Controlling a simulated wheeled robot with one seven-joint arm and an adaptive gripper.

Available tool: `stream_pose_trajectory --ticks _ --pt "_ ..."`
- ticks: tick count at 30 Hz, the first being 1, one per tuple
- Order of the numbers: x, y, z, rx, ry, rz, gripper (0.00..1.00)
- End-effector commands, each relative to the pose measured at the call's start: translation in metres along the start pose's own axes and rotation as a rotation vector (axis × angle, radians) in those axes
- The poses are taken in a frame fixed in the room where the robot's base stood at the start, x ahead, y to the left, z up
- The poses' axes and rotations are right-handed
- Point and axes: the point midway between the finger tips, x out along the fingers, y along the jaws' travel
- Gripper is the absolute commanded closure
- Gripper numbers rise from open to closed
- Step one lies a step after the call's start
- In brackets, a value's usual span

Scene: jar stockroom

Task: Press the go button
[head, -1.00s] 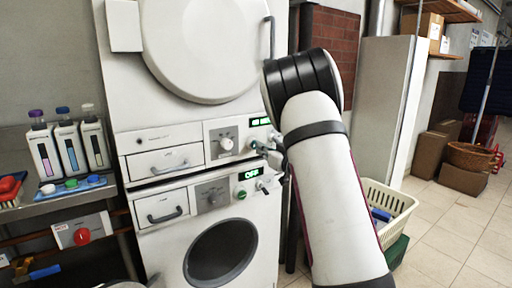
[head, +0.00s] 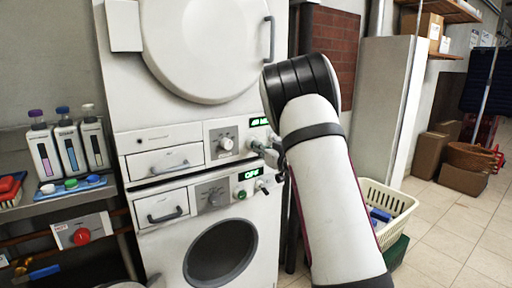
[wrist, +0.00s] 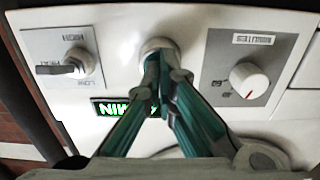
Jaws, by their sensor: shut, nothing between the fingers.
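My gripper (wrist: 155,72) is shut and empty. In the wrist view its teal fingertips are at a round button with a pale collar (wrist: 157,44) on the upper machine's panel. The fingertips hide the button's face, and I cannot tell whether it is pressed in. In the head view my gripper (head: 254,146) is at the upper panel, below its green-lit display (head: 259,122) and right of the dial (head: 226,143). The wrist view shows the display (wrist: 112,106) partly covered, with "MIN" readable. The lower machine has a green button (head: 241,194) beside a display reading OFF (head: 250,173).
In the wrist view a MINUTES dial (wrist: 248,80) is right of the fingers and a HIGH/LOW switch (wrist: 68,68) left. Bottles (head: 70,148) stand on a shelf at left, above a red button (head: 81,236). A cream basket (head: 384,198) stands right of the machines.

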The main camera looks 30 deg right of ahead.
Motion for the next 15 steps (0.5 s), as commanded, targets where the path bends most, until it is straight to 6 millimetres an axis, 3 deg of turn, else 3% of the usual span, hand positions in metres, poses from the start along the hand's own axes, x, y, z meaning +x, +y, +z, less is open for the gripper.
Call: stream_pose_trajectory --ticks 8,15 --pt "-0.001 0.001 0.000 0.000 0.000 0.001 1.00" --pt "-0.018 0.001 0.000 0.002 -0.001 0.003 1.00"
